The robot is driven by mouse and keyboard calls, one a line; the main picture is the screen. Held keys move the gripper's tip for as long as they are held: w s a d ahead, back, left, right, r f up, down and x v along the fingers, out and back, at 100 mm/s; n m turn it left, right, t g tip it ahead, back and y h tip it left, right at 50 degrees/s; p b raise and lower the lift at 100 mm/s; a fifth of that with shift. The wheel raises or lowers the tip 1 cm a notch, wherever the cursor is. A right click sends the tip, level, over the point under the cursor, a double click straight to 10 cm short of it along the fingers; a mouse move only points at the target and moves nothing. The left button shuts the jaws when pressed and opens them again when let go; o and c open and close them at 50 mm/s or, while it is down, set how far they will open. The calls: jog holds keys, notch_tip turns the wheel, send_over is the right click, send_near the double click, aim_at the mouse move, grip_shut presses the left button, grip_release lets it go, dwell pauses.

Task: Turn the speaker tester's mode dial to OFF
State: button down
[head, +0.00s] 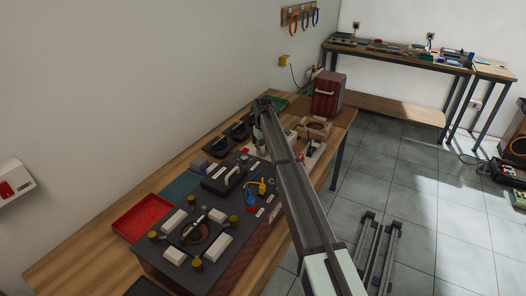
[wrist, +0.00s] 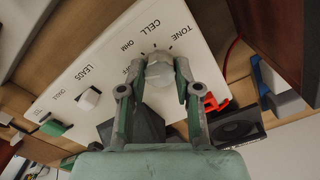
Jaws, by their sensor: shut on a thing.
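In the wrist view the speaker tester shows as a white panel (wrist: 112,62) with upside-down printed labels, among them TONE, CELL, OHM and LEADS. Its mode dial (wrist: 159,69) is a light grey knob with short tick marks around it. My gripper (wrist: 154,80) is shut on the dial, one finger on each side. Which mark the dial points to cannot be told. In the head view my arm hides most of the tester and the dial.
A smaller white knob (wrist: 88,98) sits near LEADS. A black speaker-like box (wrist: 236,127) and a red part (wrist: 214,103) lie close to my right finger. In the head view a red tray (head: 145,216) and a wooden cabinet (head: 328,94) stand on the bench.

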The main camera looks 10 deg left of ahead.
aim_at(263, 151)
jog(key=shift+n, duration=0.4)
jog(key=c, duration=0.8)
grip_release()
jog(key=shift+r, duration=0.1)
notch_tip(263, 151, up, 12)
